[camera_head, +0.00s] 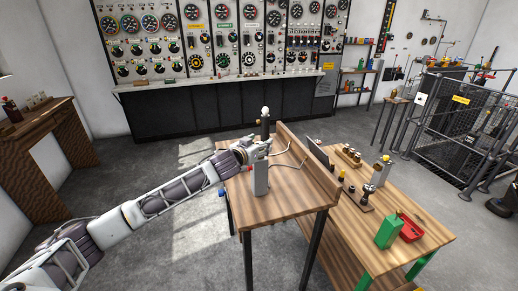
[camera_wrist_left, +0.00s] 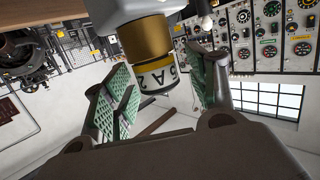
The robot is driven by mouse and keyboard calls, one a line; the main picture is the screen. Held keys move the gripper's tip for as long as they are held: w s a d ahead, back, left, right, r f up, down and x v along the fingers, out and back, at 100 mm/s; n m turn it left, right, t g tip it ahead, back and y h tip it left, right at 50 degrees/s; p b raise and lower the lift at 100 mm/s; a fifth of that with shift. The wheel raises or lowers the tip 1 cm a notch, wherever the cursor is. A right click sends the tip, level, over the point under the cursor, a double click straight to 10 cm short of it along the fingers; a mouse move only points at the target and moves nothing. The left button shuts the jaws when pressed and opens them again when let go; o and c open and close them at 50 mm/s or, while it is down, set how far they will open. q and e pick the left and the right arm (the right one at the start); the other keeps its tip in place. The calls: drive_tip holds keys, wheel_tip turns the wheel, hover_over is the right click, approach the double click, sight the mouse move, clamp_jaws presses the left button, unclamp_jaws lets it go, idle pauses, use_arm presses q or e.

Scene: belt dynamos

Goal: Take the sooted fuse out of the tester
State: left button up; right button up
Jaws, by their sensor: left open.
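The tester appears to be the pale grey upright block (camera_head: 261,179) on the small wooden bench. In the left wrist view, a fuse-like cylinder with a brass-coloured band (camera_wrist_left: 147,40), a lettered white-and-yellow label and a dark end projects from a pale grey body (camera_wrist_left: 112,12). My left gripper (camera_head: 257,148) is at the top of the block. It is open, with its green-padded fingers on either side of the cylinder, and a gap shows between. Soot cannot be made out. In the head view the gripper hides the cylinder. My right gripper is not in view.
A dark post with a white ball (camera_head: 265,112) stands just behind the gripper. The bench (camera_head: 290,203) has a raised back board (camera_head: 307,168) on its right. A lower table beyond holds a green container (camera_head: 389,232), a red tray (camera_head: 411,229) and small parts.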

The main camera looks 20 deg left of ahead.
use_arm(q)
drive_tip(key=c, duration=1.2)
drive_tip(key=shift+r, duration=0.15)
drive_tip(key=shift+r, duration=4.9)
